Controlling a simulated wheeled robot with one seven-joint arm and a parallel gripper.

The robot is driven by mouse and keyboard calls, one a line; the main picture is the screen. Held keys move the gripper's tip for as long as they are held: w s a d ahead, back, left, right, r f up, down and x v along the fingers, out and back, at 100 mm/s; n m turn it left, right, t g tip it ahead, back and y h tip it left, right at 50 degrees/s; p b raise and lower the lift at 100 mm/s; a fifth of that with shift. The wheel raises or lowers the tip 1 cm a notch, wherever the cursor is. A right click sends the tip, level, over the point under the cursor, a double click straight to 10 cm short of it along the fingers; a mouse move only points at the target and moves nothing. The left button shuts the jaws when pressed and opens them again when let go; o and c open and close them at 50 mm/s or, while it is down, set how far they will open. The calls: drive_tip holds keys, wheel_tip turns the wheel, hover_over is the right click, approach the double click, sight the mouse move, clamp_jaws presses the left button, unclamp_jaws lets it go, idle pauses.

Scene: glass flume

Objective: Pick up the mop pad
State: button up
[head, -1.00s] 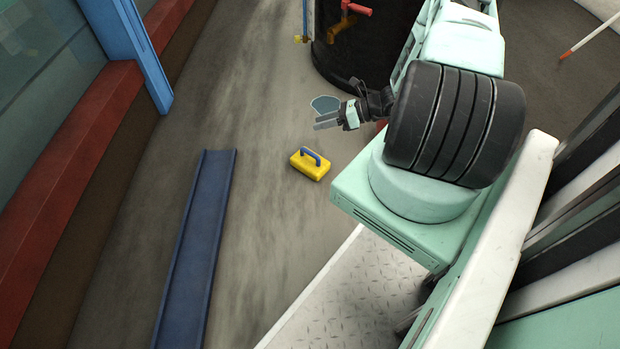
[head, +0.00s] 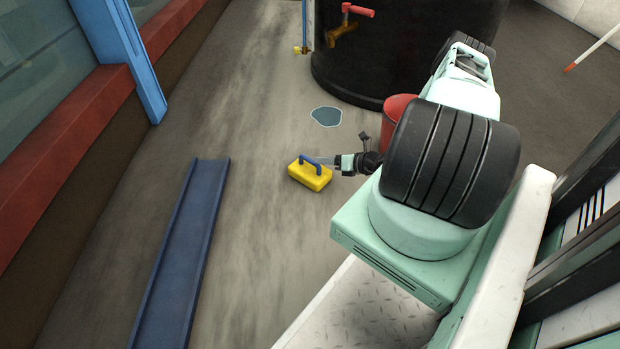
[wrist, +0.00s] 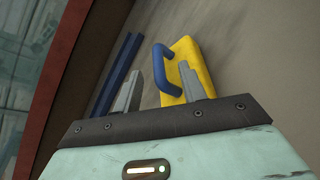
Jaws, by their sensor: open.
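The mop pad (head: 311,178) is a yellow block with a blue loop handle (head: 310,160) on top. It lies on the grey floor left of my arm in the head view. My gripper (head: 322,161) is close beside the handle on its right side. In the wrist view the mop pad (wrist: 188,68) is just beyond the fingertips, with its blue handle (wrist: 161,68) showing between them. My gripper (wrist: 172,78) is open there, its two grey fingers apart and nothing held. I cannot tell whether a finger touches the pad.
A blue channel (head: 186,250) lies on the floor to the left. A puddle (head: 327,117), a black tank (head: 405,50) with a tap (head: 345,28), and a red bucket (head: 393,120) are behind. The floor around the pad is mostly clear.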

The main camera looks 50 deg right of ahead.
sight(310, 159)
drive_tip(key=shift+w+a+f, duration=0.15)
drive_tip(key=shift+w+f, duration=0.1)
drive_tip(key=shift+w, duration=0.4)
drive_tip(key=b+x, duration=0.4)
drive_tip(key=shift+a+f, duration=0.35)
drive_tip(key=shift+w+b, duration=0.45)
drive_tip(key=shift+a+r, duration=0.1)
clamp_jaws()
